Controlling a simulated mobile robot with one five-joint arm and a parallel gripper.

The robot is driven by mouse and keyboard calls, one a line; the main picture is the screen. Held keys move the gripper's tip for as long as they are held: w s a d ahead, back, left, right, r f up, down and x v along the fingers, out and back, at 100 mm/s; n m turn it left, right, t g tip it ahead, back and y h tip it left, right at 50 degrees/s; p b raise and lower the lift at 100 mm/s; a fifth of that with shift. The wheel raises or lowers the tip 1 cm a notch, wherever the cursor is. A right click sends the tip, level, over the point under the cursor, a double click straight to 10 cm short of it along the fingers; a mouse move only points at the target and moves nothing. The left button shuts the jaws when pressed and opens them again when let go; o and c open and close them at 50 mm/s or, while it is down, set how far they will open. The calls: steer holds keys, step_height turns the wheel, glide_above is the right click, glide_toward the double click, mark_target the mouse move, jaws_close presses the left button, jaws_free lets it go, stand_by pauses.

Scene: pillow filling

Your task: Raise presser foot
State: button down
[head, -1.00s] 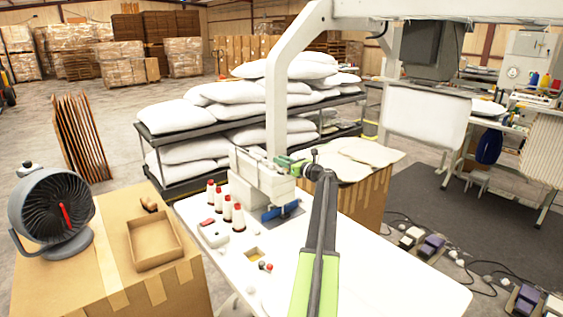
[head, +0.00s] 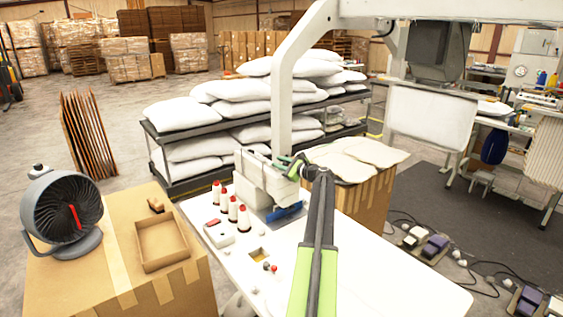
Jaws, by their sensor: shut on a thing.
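The white sewing machine (head: 258,182) stands on the white table (head: 345,255), with a blue plate (head: 286,211) at its foot. My dark and green arm reaches in from the bottom. My gripper (head: 288,165), with green fingers, is at the upper right side of the machine's head. It is shut on a small part there, which looks like the presser foot lever; the fingers hide it. The presser foot itself is too small to make out, so its height cannot be told.
White cones with red tops (head: 232,208) stand left of the machine. A cardboard box (head: 85,285) with a fan (head: 62,215) and an open tray (head: 163,262) is at the left. Pillows (head: 185,115) fill a rack behind. The table's front right is clear.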

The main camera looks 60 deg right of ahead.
steer(key=shift+a+f+n, duration=0.1)
steer(key=shift+a+n, duration=0.25)
steer(key=shift+n, duration=0.45)
steer(key=shift+w+h, duration=0.1)
steer(key=shift+h, duration=0.2)
steer(key=c, duration=1.2)
jaws_free()
steer(key=shift+c, duration=0.2)
steer(key=p+v, duration=0.2)
steer(key=v, duration=1.5)
steer(key=shift+s+r, duration=0.2)
steer(key=shift+r, duration=0.05)
